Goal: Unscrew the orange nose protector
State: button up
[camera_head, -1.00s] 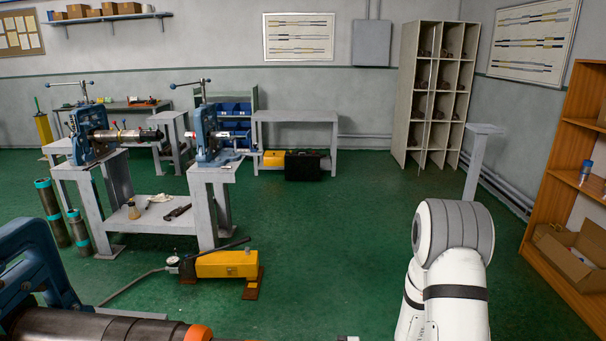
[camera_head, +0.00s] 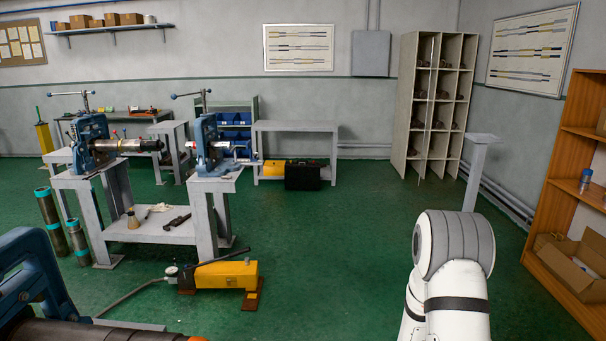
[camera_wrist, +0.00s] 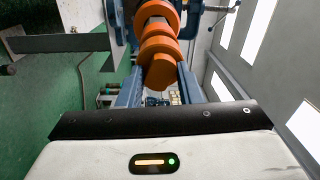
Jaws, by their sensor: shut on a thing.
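The orange nose protector (camera_wrist: 158,48) shows in the wrist view as stacked orange rounds, at top centre, in line with the blue vise behind it. My gripper (camera_wrist: 158,76) has one blue-grey finger on each side of its nearest round and is shut on it. In the head view only a sliver of the orange protector (camera_head: 197,338) shows at the bottom edge, at the end of a dark pipe (camera_head: 100,331). My gripper is out of the head view. The thread is hidden.
The near blue vise (camera_head: 35,275) stands at the lower left. Beyond it are a yellow hydraulic pump (camera_head: 228,273) on the green floor and a grey bench (camera_head: 160,232) with vises. An orange-brown shelf (camera_head: 565,220) stands right. The middle floor is clear.

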grip_shut()
jog(key=shift+f+n+b, duration=0.15)
jog(key=shift+n+b, duration=0.15)
jog(key=shift+b, duration=0.35)
jog(key=shift+n+b, duration=1.5)
jog(key=shift+b, duration=0.9)
jog(key=shift+o, duration=2.2)
grip_release()
grip_shut()
jog(key=shift+d, duration=0.3)
